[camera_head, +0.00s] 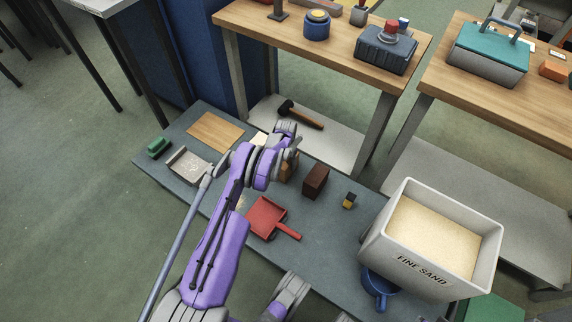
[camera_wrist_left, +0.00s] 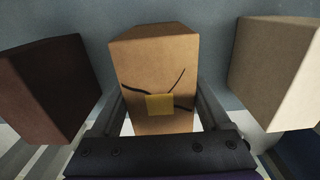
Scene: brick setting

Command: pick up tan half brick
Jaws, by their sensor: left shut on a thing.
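The tan half brick (camera_wrist_left: 153,68) stands between the two fingers of my left gripper (camera_wrist_left: 158,104) in the left wrist view. It has dark crack-like lines and a small yellow patch on its face. The fingers are shut on its sides. In the head view, the tan half brick (camera_head: 289,171) is mostly hidden behind my left gripper (camera_head: 290,152). I cannot tell whether it touches the low grey table. My right gripper is not in view.
A dark brown brick (camera_head: 316,181) stands close on one side, a cream brick (camera_wrist_left: 272,70) on the other. A red dustpan (camera_head: 266,217), a small yellow-and-black item (camera_head: 349,201) and a sand bin (camera_head: 372,248) share the grey table (camera_head: 225,125). A hammer (camera_head: 300,115) lies on a shelf behind.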

